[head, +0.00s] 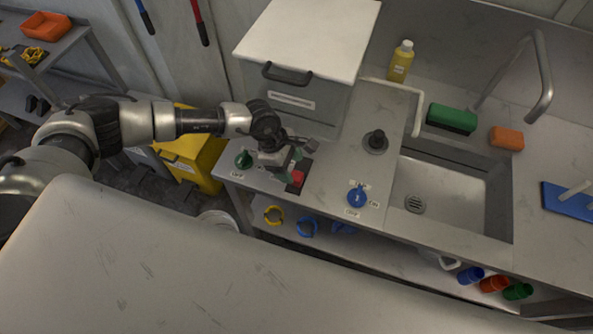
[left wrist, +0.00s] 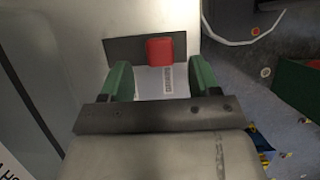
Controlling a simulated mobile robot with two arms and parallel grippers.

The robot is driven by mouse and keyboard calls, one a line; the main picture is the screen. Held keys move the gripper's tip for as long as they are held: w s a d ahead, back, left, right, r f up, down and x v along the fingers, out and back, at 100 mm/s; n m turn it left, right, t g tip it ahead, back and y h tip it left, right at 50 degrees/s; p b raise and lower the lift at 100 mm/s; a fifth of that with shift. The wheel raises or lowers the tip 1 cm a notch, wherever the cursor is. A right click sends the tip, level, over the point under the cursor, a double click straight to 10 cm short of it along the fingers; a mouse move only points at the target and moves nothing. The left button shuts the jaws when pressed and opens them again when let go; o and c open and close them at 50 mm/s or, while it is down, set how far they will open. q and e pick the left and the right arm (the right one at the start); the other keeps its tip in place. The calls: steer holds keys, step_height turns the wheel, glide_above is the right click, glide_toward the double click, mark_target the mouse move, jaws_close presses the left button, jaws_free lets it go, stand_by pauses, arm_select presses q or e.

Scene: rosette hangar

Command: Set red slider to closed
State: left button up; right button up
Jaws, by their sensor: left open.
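The red slider (head: 296,178) is a small red block on a dark plate on the steel counter in the head view. In the left wrist view the red slider (left wrist: 160,50) sits on its dark rectangular plate (left wrist: 122,51), right of the plate's middle. My left gripper (head: 290,165) is just above the slider. In the left wrist view its two green fingers (left wrist: 159,82) are spread apart, with the slider beyond the gap and a white label (left wrist: 165,82) showing between them. I cannot tell whether a finger touches the slider. My right gripper is not in view.
A green knob (head: 243,159) stands left of the slider and a blue knob (head: 357,196) right of it. A grey cabinet with a white top (head: 306,38) stands behind. A sink (head: 440,190) is at the right. A yellow bin (head: 194,155) stands left of the counter.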

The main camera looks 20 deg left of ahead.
mark_target(296, 175)
arm_select(q)
steer(key=shift+p+x, duration=0.35)
steer(key=shift+x, duration=2)
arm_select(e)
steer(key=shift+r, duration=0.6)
arm_select(q)
steer(key=shift+c, duration=0.2)
